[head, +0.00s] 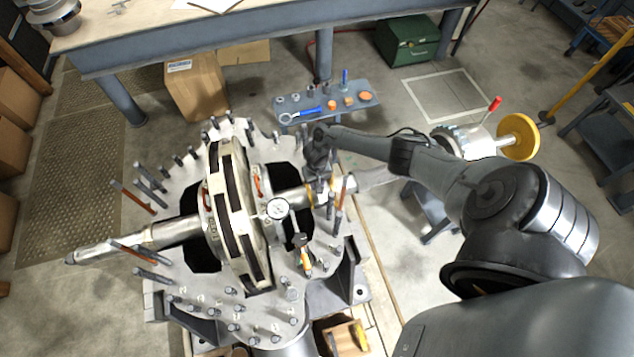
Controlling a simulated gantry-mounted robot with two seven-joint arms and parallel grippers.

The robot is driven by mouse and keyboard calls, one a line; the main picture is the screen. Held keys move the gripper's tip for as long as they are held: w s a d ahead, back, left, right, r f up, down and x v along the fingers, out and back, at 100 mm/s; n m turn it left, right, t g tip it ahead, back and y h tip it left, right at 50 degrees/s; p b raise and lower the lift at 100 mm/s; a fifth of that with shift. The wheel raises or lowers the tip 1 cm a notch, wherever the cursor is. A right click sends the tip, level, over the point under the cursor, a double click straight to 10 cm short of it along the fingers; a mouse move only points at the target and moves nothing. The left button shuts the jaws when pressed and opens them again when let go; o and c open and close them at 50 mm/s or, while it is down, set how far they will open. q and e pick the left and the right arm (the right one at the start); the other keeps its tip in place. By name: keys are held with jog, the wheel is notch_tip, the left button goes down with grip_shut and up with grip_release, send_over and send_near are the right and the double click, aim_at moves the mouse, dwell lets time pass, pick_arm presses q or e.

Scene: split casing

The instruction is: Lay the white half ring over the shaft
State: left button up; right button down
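The shaft (168,234) lies across the open grey casing, running from lower left to upper right. Cream-white curved bands (217,187) stand around the shaft at the casing's middle, with dark slots between them. I cannot tell which of these, if any, is the separate white half ring. My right gripper (320,184) reaches in from the right, pointing down at the shaft just right of the bands. Its fingers are small and dark against the shaft and studs, so their opening and any held thing are unclear. My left gripper is not in view.
Upright studs (150,180) line the casing flange (190,295). A dial gauge (277,208) stands beside the bands. A small blue-grey tool bench (300,117) is behind the casing. A yellow disc (518,137) is at the right. Open floor lies at far left.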

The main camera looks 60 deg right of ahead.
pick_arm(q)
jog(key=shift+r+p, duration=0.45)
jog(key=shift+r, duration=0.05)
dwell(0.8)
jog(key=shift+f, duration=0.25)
pick_arm(e)
jog(key=shift+d+f, duration=0.1)
jog(key=shift+f, duration=0.25)
